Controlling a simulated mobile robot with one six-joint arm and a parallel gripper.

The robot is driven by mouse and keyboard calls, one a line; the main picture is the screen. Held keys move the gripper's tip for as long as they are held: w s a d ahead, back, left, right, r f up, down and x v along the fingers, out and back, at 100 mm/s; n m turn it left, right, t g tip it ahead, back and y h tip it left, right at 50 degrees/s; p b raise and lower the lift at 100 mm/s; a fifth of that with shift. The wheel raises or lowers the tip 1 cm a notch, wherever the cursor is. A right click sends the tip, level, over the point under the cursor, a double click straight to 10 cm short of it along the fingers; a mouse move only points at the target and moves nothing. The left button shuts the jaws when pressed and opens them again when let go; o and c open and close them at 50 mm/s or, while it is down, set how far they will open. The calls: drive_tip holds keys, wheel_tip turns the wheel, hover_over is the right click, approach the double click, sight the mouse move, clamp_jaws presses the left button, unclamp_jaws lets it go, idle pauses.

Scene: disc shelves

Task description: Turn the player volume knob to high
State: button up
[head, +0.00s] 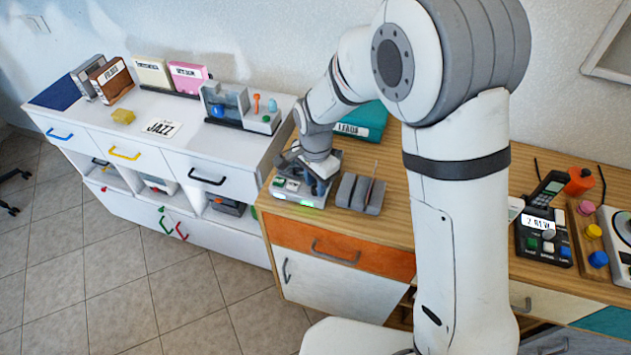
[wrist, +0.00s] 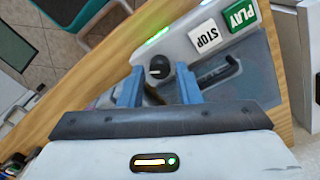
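The player is a grey device near the left end of the wooden counter (head: 300,200). In the wrist view its light front panel (wrist: 178,47) carries a small black round volume knob (wrist: 159,67) with a pale mark. A white STOP button (wrist: 206,37), a green PLAY button (wrist: 240,16) and a lit green strip (wrist: 157,34) are beside it. My gripper (wrist: 159,70) has its two blue fingers apart, with the knob between the fingertips. A gap seems to show on each side of the knob. In the head view my gripper (head: 318,180) is over the player and hides part of it.
A grey slotted block (head: 360,193) stands close right of the player, and a teal LEADS box (head: 362,122) is behind. A white cabinet (head: 215,145) with boxes and a JAZZ card (head: 161,128) is left.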

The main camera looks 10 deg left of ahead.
sight(315, 188)
drive_tip(key=shift+f, duration=0.45)
drive_tip(key=shift+c, duration=0.3)
clamp_jaws()
drive_tip(key=shift+f+n+b, duration=0.1)
drive_tip(key=shift+n+b, duration=0.6)
drive_tip(key=shift+n, duration=1.4)
drive_tip(key=shift+o, duration=0.3)
unclamp_jaws()
drive_tip(key=shift+r, duration=0.2)
drive_tip(key=shift+r+b, duration=0.55)
drive_tip(key=shift+r, duration=3.3)
